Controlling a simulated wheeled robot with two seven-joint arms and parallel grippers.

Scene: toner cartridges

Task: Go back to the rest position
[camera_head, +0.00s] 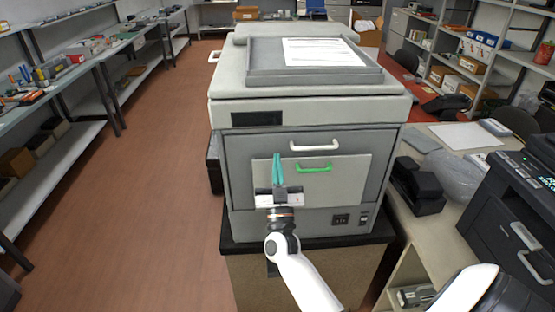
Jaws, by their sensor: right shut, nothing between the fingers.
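My right gripper (277,170) is in front of the large grey copier (310,95), near its lower front panel. Its teal fingers point up and are together, with nothing between them. The copier's front has a white handle (314,146) and a green handle (314,168), both just right of the fingers. From this view I cannot tell how far the fingers are from the panel. My left gripper is not in the picture.
The copier stands on a dark-topped stand (300,244). A side table (440,215) on the right holds black items and a dark printer (515,210). Shelves (85,75) line the left side. The brown floor (150,200) left of the copier is clear.

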